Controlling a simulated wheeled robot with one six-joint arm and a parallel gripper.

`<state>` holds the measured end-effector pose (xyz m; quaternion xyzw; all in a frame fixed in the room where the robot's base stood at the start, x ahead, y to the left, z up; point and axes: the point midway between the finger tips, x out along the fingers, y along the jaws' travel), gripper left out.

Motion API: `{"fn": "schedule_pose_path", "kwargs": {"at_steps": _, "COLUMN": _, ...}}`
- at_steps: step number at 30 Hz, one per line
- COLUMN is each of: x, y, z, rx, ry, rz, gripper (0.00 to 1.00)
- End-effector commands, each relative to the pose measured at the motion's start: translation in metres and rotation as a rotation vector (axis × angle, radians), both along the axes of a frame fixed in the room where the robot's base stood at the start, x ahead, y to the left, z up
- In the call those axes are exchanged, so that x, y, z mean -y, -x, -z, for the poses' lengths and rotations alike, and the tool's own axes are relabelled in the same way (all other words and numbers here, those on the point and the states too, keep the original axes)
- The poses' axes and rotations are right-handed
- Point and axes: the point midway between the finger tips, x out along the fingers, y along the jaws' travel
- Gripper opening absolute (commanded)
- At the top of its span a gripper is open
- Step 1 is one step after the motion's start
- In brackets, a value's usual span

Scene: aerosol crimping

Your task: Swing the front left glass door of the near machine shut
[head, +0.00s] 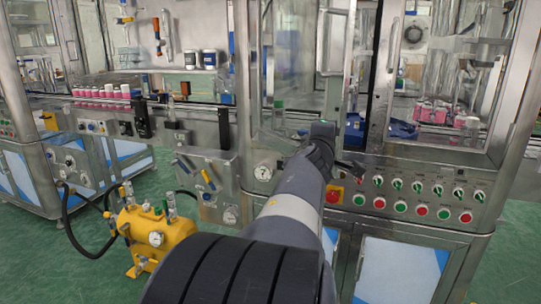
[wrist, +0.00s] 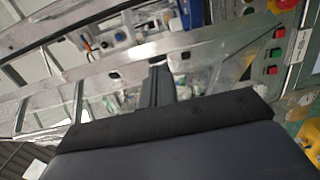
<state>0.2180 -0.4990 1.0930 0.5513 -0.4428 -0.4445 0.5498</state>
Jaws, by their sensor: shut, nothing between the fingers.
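My gripper (head: 352,166) is low by the door's lower right corner, above the button panel. In the wrist view my shut, empty gripper (wrist: 158,84) points towards a long metal frame bar (wrist: 110,72). I cannot tell whether the fingers touch it. My arm hides part of the door's lower edge.
A button panel (head: 420,196) with red and green buttons runs below the doors. Blue material (head: 400,130) and pink-banded cans (head: 440,113) are inside the machine. A yellow tank (head: 157,238) with hoses stands on the green floor at left.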

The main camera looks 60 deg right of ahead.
Motion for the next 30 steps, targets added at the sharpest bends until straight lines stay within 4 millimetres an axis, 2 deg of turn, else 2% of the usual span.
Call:
{"fn": "schedule_pose_path", "kwargs": {"at_steps": 1, "x": 0.012, "y": 0.006, "z": 0.007, "rx": 0.001, "ry": 0.0, "rz": 0.005, "gripper": 0.0}}
{"fn": "schedule_pose_path", "kwargs": {"at_steps": 7, "x": 0.057, "y": 0.022, "z": 0.009, "rx": 0.003, "ry": -0.008, "rz": -0.042, "gripper": 0.0}}
{"fn": "schedule_pose_path", "kwargs": {"at_steps": 18, "x": 0.133, "y": 0.034, "z": -0.003, "rx": 0.0, "ry": -0.008, "rz": -0.243, "gripper": 0.0}}
{"fn": "schedule_pose_path", "kwargs": {"at_steps": 24, "x": 0.164, "y": 0.034, "z": -0.006, "rx": -0.001, "ry": -0.005, "rz": -0.325, "gripper": 0.0}}
{"fn": "schedule_pose_path", "kwargs": {"at_steps": 30, "x": 0.185, "y": 0.034, "z": -0.005, "rx": 0.0, "ry": -0.002, "rz": -0.382, "gripper": 0.0}}
